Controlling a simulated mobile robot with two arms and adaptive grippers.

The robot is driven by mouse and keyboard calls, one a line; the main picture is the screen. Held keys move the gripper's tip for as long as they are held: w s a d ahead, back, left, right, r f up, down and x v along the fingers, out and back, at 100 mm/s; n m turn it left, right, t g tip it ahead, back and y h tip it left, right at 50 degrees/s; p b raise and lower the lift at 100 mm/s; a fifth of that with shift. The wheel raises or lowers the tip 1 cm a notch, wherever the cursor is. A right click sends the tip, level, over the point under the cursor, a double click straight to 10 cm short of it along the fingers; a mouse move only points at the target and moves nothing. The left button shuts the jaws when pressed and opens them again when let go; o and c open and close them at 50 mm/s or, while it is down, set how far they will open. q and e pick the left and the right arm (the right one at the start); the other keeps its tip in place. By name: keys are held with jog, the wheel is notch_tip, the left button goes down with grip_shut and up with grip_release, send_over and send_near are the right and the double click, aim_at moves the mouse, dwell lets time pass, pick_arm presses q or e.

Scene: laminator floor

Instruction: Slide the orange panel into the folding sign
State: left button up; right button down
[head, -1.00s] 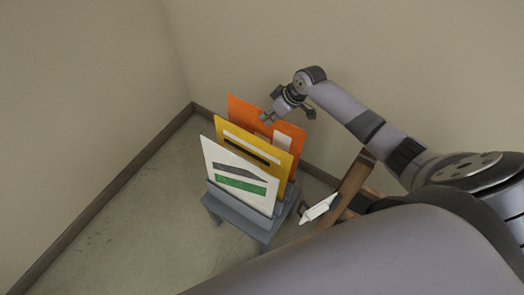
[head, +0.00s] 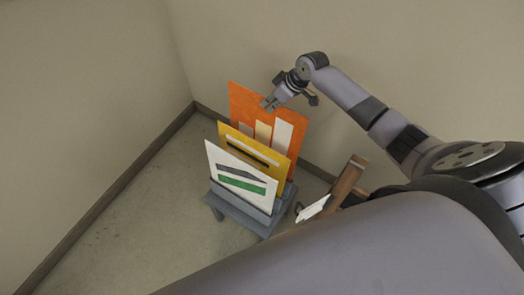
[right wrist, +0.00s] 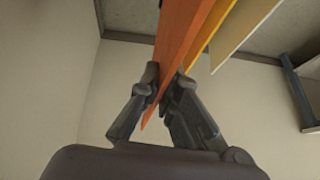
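The orange panel (head: 252,103), with pale bars on its face, stands upright behind the yellow panel (head: 232,135) and white panel (head: 225,165) at the grey rack (head: 238,212). Its lower edge is hidden. My right gripper (head: 269,104) is at its top edge. In the right wrist view, the gripper's fingers (right wrist: 158,100) close on both sides of the orange panel (right wrist: 180,45). A brown wooden piece (head: 347,182) with a white part beside it (head: 313,208) stands right of the rack, mostly behind my arm. It may be the folding sign. My left gripper is not in view.
Plain walls meet in a corner behind the rack, with a dark baseboard (head: 150,155) along the floor. Bare floor (head: 120,225) lies left of the rack. The back wall is close behind the orange panel.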

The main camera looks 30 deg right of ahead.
jog(key=r+p, duration=0.2)
jog(key=r, duration=0.1)
jog(key=r+p, duration=0.1)
jog(key=r, duration=0.1)
jog(key=shift+w+d+p, duration=0.15)
jog(key=shift+d+p, duration=0.1)
jog(key=shift+p, duration=0.05)
